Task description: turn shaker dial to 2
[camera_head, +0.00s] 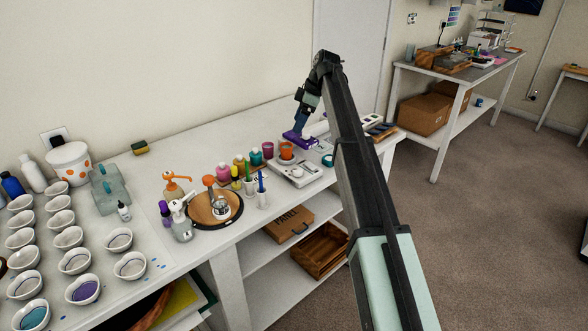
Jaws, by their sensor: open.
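A flat white device (308,178) sits near the front edge of the white table, with a small round orange-and-white spot (297,173) on its top. It may be the shaker, but the picture is too small to read any dial or numbers. An orange cup (286,150) stands at the device's back edge. My gripper (304,132) points down behind the device, close above a purple flat item (297,139). Its jaws are open and small in the view. I cannot tell whether they touch the purple item.
A magenta cup (267,150) and several coloured bottles stand left of the device. A round wooden tray (228,209) holds tools. Several white bowls (130,265) fill the left. My arm crosses the table's right part. Clear tabletop lies behind the bottles.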

